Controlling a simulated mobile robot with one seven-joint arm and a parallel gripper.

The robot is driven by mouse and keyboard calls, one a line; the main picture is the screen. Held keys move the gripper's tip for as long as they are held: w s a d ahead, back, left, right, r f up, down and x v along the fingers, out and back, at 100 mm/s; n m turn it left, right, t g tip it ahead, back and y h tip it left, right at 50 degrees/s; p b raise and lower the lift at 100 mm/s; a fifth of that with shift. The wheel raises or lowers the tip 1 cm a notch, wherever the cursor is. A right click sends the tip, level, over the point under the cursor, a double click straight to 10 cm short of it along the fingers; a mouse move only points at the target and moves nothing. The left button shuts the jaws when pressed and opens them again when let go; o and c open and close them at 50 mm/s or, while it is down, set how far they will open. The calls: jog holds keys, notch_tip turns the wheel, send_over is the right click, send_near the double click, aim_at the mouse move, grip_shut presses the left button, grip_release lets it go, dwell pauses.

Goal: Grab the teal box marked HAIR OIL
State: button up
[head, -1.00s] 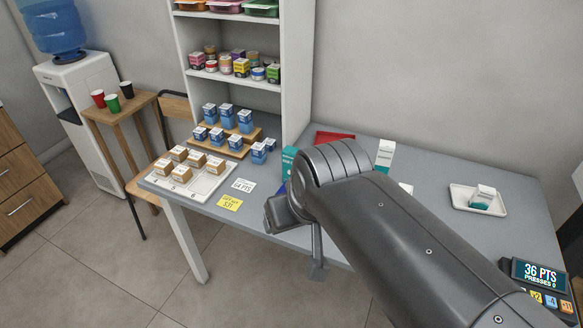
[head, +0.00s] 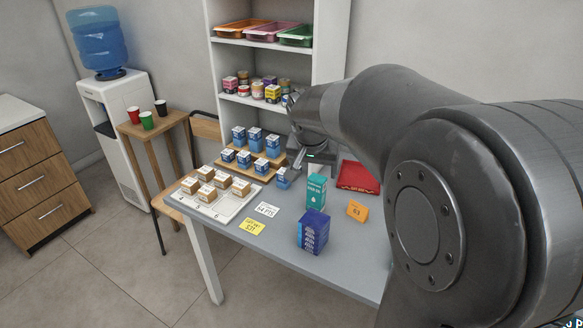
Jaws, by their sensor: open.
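A teal box (head: 316,191) with pale lettering stands upright on the grey counter, near its middle. Its print is too small to read as HAIR OIL. My gripper (head: 313,164) is open and empty, pointing down just behind and above the teal box, apart from it as far as I can tell. One finger shows near the small blue boxes; the other is partly hidden by the hand and the box.
A dark blue-purple box (head: 313,231) stands in front of the teal box. An orange card marked 63 (head: 357,211) and a red folded cloth (head: 357,177) lie to its right. Small blue boxes (head: 283,178) and a white tray (head: 231,211) are left. My arm hides the right side.

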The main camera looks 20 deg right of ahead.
aim_at(319, 179)
jog(key=w+d+f+m, duration=0.1)
jog(key=w+d+f, duration=0.1)
jog(key=w+f, duration=0.3)
jog(key=w+d+f+m, duration=0.1)
jog(key=w+d+f, duration=0.1)
jog(key=w+f, duration=0.3)
jog(key=w+d+f+m+g+h, duration=0.1)
jog(key=w+d+f, duration=0.2)
jog(key=w+f, duration=0.1)
jog(key=shift+w+d+f, duration=0.1)
jog(key=shift+w+f, duration=0.3)
jog(key=shift+f, duration=0.25)
jog(key=shift+a+x, duration=0.2)
jog(key=shift+x, duration=1.15)
jog(key=shift+a+x, duration=0.15)
jog(key=shift+x, duration=1.15)
jog(key=shift+f, duration=0.1)
jog(key=shift+c, duration=0.4)
jog(key=c, duration=1)
